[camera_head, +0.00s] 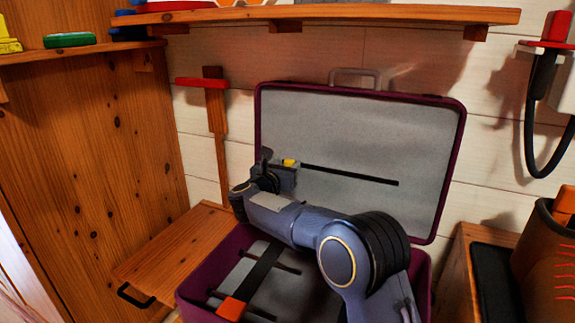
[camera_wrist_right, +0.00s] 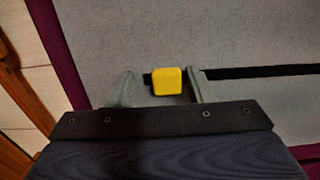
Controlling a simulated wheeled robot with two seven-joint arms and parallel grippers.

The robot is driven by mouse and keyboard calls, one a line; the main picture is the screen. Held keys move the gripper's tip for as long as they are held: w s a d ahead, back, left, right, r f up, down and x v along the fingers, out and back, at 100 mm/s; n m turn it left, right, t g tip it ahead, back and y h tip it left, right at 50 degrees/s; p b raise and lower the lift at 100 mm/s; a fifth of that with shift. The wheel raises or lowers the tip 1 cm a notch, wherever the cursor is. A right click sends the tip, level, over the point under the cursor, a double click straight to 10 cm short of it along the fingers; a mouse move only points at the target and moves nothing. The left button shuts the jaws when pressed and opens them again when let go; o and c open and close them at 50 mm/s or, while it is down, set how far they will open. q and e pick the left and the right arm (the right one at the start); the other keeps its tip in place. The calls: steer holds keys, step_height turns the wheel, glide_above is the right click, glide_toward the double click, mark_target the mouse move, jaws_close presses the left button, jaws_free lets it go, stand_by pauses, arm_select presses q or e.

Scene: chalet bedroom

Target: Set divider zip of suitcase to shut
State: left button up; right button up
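The purple suitcase (camera_head: 447,170) stands open, its lid raised against the wall. The grey divider panel (camera_head: 375,140) in the lid has a black zip line (camera_head: 350,174), which also shows in the right wrist view (camera_wrist_right: 255,72). The yellow zip pull (camera_head: 290,162) is at the line's left end, and shows clearly in the right wrist view (camera_wrist_right: 168,81). My right gripper (camera_head: 284,170) is at the pull, its fingers apart on either side of it in the wrist view (camera_wrist_right: 160,76). The right finger is very close to the pull; a gap shows on the left. My left gripper is out of view.
A wooden shelf (camera_head: 330,13) runs above the lid. A wooden bench (camera_head: 180,250) is left of the suitcase. A brown bag (camera_head: 545,262) stands at the right. The suitcase base holds a black strap with an orange buckle (camera_head: 231,308).

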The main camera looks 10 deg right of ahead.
steer(key=v, duration=0.8)
steer(key=shift+p, duration=0.45)
